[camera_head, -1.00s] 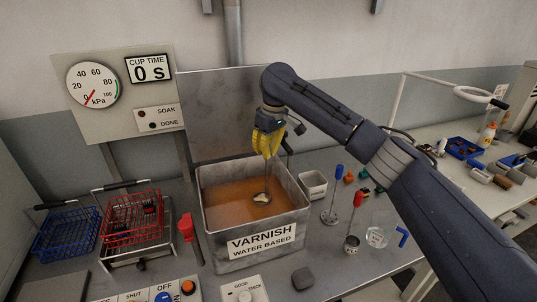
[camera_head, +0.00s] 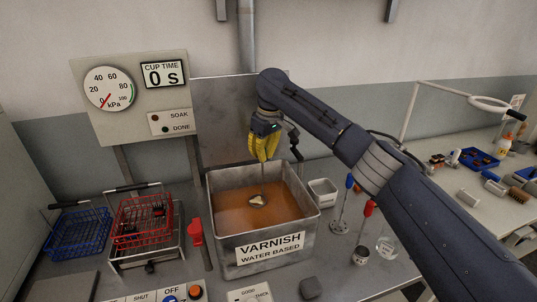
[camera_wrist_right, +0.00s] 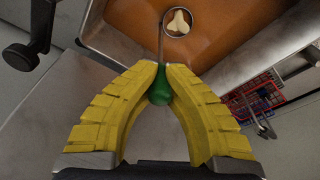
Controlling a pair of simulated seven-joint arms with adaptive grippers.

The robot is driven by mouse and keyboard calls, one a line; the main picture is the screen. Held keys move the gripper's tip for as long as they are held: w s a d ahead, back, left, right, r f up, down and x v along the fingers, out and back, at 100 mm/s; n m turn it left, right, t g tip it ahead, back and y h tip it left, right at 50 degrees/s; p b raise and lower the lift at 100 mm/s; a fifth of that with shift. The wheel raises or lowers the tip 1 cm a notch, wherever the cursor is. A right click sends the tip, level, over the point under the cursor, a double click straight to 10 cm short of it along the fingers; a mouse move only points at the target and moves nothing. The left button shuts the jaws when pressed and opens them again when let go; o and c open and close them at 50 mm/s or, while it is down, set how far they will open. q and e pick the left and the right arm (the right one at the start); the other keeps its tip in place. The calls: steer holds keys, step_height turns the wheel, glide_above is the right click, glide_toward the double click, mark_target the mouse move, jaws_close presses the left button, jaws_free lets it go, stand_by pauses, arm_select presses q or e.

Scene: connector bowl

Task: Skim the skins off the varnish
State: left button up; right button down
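The varnish tank (camera_head: 224,238) is an open metal box of orange-brown liquid (camera_head: 230,216), labelled VARNISH WATER BASED. My right gripper (camera_head: 264,157) has yellow fingers and hangs above the tank. It is shut on the green handle (camera_wrist_right: 160,88) of a skimmer, whose thin shaft reaches down to a round ring (camera_wrist_right: 178,36) at the varnish. A pale skin (camera_wrist_right: 178,20) lies inside the ring's outline; it also shows in the head view (camera_head: 257,200). I cannot tell whether it rests on the skimmer or floats. My left gripper is not in view.
A red basket (camera_head: 145,217) on a stand and a blue basket (camera_head: 78,232) are left of the tank. A small white tub (camera_head: 323,192), blue-handled (camera_head: 349,182) and red-handled (camera_head: 369,207) tools and a glass beaker (camera_head: 386,248) stand to its right.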

steer(key=shift+s+a, duration=0.65)
steer(key=shift+a, duration=2.25)
steer(key=s+d, duration=0.3)
steer(key=d, duration=0.2)
steer(key=shift+s+d, duration=0.3)
steer(key=shift+d, duration=0.05)
steer(key=shift+r, duration=0.1)
